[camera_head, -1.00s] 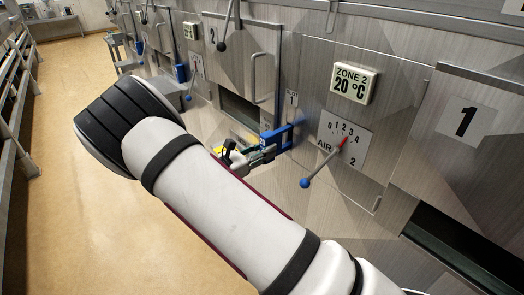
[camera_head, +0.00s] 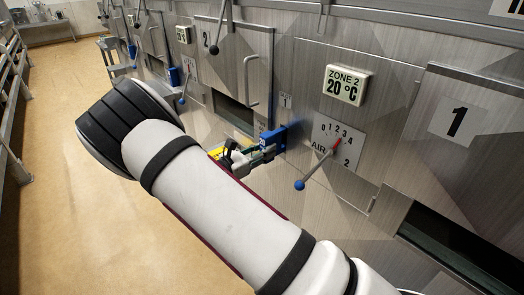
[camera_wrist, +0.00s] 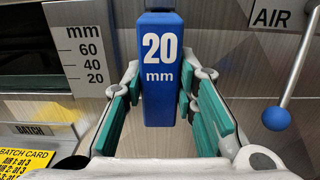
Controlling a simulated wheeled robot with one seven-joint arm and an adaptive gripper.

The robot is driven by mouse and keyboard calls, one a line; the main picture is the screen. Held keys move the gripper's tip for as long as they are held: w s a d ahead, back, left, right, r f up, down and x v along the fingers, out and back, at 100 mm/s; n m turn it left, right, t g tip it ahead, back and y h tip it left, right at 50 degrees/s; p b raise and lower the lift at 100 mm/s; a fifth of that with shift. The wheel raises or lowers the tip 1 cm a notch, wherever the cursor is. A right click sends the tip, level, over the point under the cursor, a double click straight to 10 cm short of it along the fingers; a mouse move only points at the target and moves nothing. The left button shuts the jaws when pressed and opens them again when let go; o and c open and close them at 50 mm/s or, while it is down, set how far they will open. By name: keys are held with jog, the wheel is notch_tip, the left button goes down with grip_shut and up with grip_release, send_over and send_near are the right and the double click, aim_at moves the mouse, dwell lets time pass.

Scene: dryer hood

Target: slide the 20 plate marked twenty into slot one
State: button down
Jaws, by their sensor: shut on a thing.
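The blue 20 plate (camera_head: 273,139) is held upright in front of the steel wall, below the small plate marked 1 (camera_head: 285,101). In the wrist view the blue plate (camera_wrist: 160,85) shows its white "20 mm" face between the green finger pads. My gripper (camera_head: 258,152) is shut on it, and it also shows in the wrist view (camera_wrist: 160,100). The slot itself is hidden behind the plate and fingers. I cannot tell whether the plate touches the wall or has entered the slot.
The AIR lever with a blue knob (camera_head: 299,185) sticks out right of my gripper. An mm scale (camera_wrist: 83,50) stands left of the plate. A yellow batch card (camera_wrist: 25,163) lies lower left. A dark opening (camera_head: 234,113) is left of the plate. The floor (camera_head: 75,180) is clear.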

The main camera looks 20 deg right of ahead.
jog(key=shift+x, duration=2.45)
jog(key=c, duration=1.2)
grip_release()
jog(key=v, duration=1.2)
jog(key=shift+r, duration=0.1)
